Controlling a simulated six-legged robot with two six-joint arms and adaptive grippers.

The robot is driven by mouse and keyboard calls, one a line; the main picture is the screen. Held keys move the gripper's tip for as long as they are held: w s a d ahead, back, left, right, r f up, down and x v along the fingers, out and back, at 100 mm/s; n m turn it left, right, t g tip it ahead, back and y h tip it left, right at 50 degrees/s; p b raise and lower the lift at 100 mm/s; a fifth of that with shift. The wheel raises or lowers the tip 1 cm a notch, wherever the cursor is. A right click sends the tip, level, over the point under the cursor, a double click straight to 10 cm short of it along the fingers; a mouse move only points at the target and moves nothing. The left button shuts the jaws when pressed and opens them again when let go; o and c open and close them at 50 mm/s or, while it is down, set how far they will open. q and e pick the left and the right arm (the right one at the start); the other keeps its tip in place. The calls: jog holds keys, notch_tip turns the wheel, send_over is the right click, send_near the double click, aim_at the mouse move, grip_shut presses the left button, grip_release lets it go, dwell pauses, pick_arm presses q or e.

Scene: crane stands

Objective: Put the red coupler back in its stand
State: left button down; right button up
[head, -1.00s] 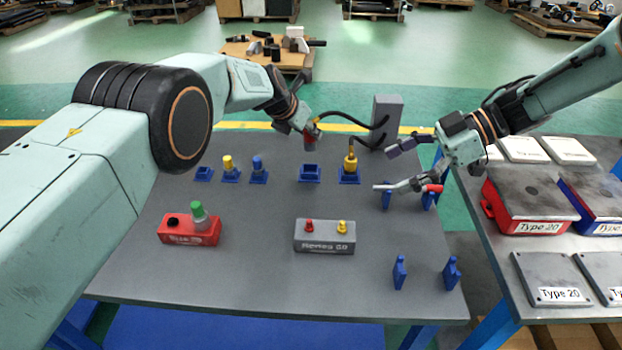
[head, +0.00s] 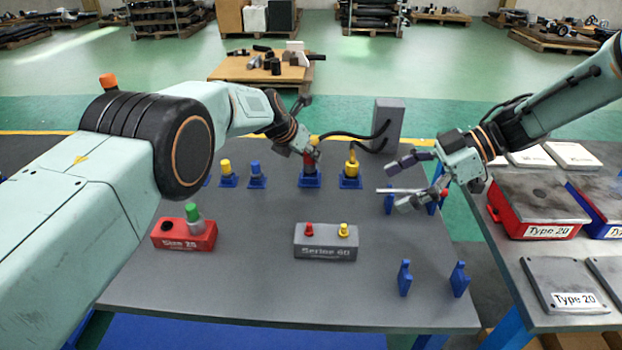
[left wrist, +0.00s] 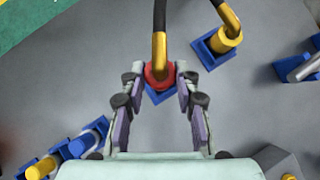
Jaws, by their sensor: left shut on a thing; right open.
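The red coupler (head: 312,167), with a yellow neck and a black hose, is upright at the mouth of its blue stand (head: 309,182). I cannot tell whether it is fully seated. My left gripper (head: 307,150) is shut on the coupler from above and behind. In the left wrist view the red coupler (left wrist: 158,77) sits between the two fingers, and a corner of the blue stand (left wrist: 158,97) shows beneath it. My right gripper (head: 412,181) is open at the right, by a thin grey rod, away from the coupler.
A yellow coupler (head: 351,170) stands in the blue stand to the right, its hose running to a grey block (head: 388,125). Yellow and blue plugs (head: 256,167) stand left. A red box (head: 184,236) and a grey box (head: 325,243) are in front.

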aim_at(306, 161)
pick_arm(q)
jog(key=shift+f, duration=0.15)
jog(key=shift+f+b, duration=1.3)
jog(key=shift+b, duration=0.1)
jog(key=c, duration=0.9)
grip_release()
jog(key=shift+f, duration=0.1)
jog(key=p, duration=0.1)
jog(key=r+p, duration=0.1)
jog(key=shift+s+a+r+p, duration=0.1)
jog(key=shift+s+a+p, duration=0.05)
jog(key=shift+s+p, duration=0.15)
jog(key=p+v, duration=0.4)
jog(key=p, duration=0.3)
jog(key=shift+p, duration=0.4)
